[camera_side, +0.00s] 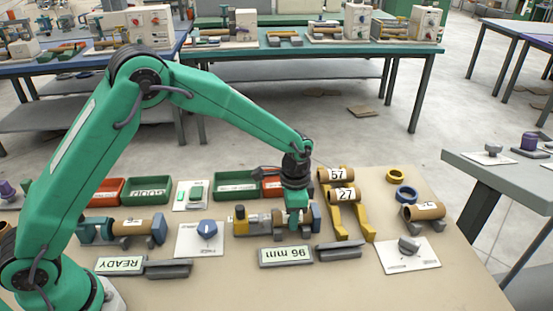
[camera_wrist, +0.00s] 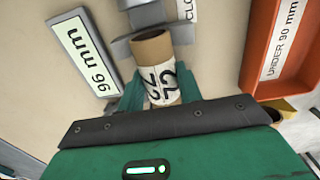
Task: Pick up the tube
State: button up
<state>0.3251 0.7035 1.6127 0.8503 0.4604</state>
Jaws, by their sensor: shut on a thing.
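A brown cardboard tube (camera_wrist: 151,48) with a white label reading what looks like 22 sits between the green fingers of my gripper (camera_wrist: 160,92) in the wrist view. The gripper is shut on it. The tube's open end faces the grey jaw of a measuring device. In the side view my gripper (camera_side: 297,218) points down at this device (camera_side: 241,228), and its fingers hide most of the tube. The display (camera_side: 286,256) in front reads 96 mm. It also shows in the wrist view (camera_wrist: 83,55). I cannot tell whether the tube rests on the device.
Tubes marked 57 (camera_side: 325,175) and 27 (camera_side: 336,197) lie on a yellow ramp (camera_side: 361,223) to the right. Another tube (camera_side: 425,211) sits on a stand. A red UNDER 90 mm tray (camera_wrist: 262,75) and a green tray (camera_side: 237,181) stand behind. A blue knob (camera_side: 207,230) is left.

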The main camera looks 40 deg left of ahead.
jog(key=shift+r, duration=0.2)
notch_tip(320, 180, up, 18)
jog(key=shift+f, duration=0.15)
dwell(0.5)
dwell(0.5)
jog(key=s+a+f, duration=0.4)
jog(key=a+f, duration=0.3)
jog(key=a, duration=0.4)
jog(key=w+a+f, duration=0.1)
jog(key=a+f, duration=0.1)
jog(key=a, duration=0.1)
jog(key=w+a+f, duration=0.2)
jog(key=a+f, duration=0.1)
jog(key=w+a+f, duration=0.2)
jog(key=a, duration=0.2)
jog(key=shift+w+f, duration=0.15)
jog(key=shift+f, duration=2)
jog(key=shift+f, duration=0.35)
